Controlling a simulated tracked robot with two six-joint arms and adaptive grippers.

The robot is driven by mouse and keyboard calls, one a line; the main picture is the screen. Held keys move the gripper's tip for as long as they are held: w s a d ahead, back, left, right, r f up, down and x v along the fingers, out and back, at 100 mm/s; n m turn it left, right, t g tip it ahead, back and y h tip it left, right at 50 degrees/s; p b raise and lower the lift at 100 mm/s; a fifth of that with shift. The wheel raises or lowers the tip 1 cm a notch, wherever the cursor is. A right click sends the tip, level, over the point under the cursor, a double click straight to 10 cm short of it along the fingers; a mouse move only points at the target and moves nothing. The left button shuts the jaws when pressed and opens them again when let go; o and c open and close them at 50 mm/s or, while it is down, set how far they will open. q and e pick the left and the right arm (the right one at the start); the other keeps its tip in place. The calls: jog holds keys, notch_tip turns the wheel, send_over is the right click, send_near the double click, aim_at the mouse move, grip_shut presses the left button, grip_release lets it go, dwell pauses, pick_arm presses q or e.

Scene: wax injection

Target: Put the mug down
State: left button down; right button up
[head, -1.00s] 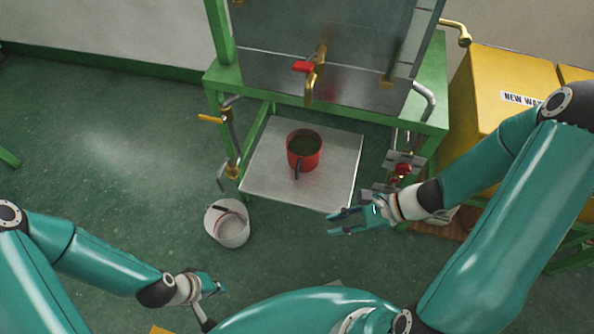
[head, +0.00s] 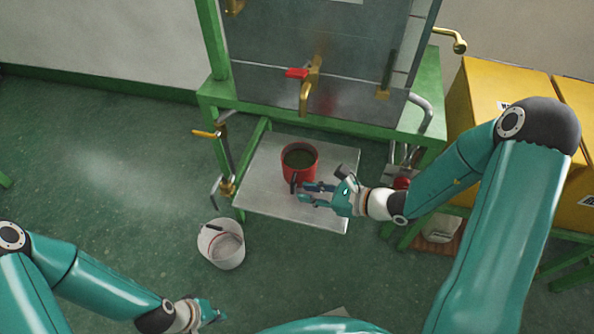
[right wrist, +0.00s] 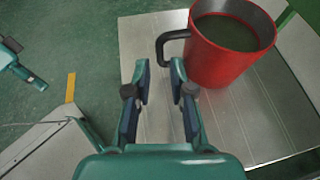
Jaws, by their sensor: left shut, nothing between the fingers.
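The red mug (head: 299,168) with dark green contents stands upright on the metal plate (head: 260,200) below the machine's brass tap. Its black handle (head: 293,184) faces the front. My right gripper (head: 306,193) is open just in front of the mug, with its fingers by the handle. In the right wrist view the mug (right wrist: 228,55) is ahead and right of the open fingers (right wrist: 157,75), and its handle (right wrist: 168,45) lies ahead of them. Nothing is between those fingers. My left gripper (head: 216,312) is low at the left, shut and empty, far from the mug.
A white bucket (head: 222,250) stands on the floor left of the plate. The green machine frame (head: 300,118) and brass tap (head: 308,85) are above and behind the mug. Yellow boxes (head: 485,90) stand at the right. The floor at left is clear.

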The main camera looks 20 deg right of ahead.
aim_at(292, 193)
jog(key=shift+b+x, duration=0.35)
jog(key=shift+x, duration=2.45)
jog(key=shift+w+r, duration=0.1)
grip_shut()
